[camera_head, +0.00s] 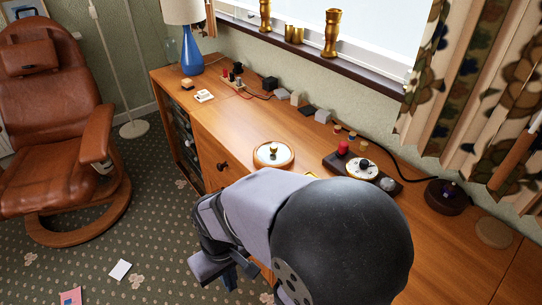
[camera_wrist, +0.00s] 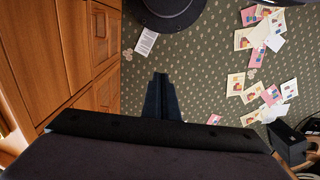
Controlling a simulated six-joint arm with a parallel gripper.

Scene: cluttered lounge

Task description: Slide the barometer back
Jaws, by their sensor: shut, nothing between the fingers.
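A round dial with a wooden rim, white face and brass centre, which looks like the barometer (camera_head: 273,154), lies flat on the wooden cabinet top (camera_head: 237,118), near its front edge. My gripper (camera_head: 230,281) is low in front of the cabinet, apart from the dial, and partly hidden by my arm. In the wrist view my gripper (camera_wrist: 161,77) is shut and empty, with patterned carpet behind it. The dial does not show in the wrist view.
A dark board (camera_head: 335,164) with a red knob and a second dial stands right of the barometer. Small blocks (camera_head: 296,98) line the back. A blue lamp (camera_head: 191,52) stands at the far left end. Papers (camera_wrist: 267,95) litter the carpet. Cabinet drawers (camera_wrist: 103,58) are close at left.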

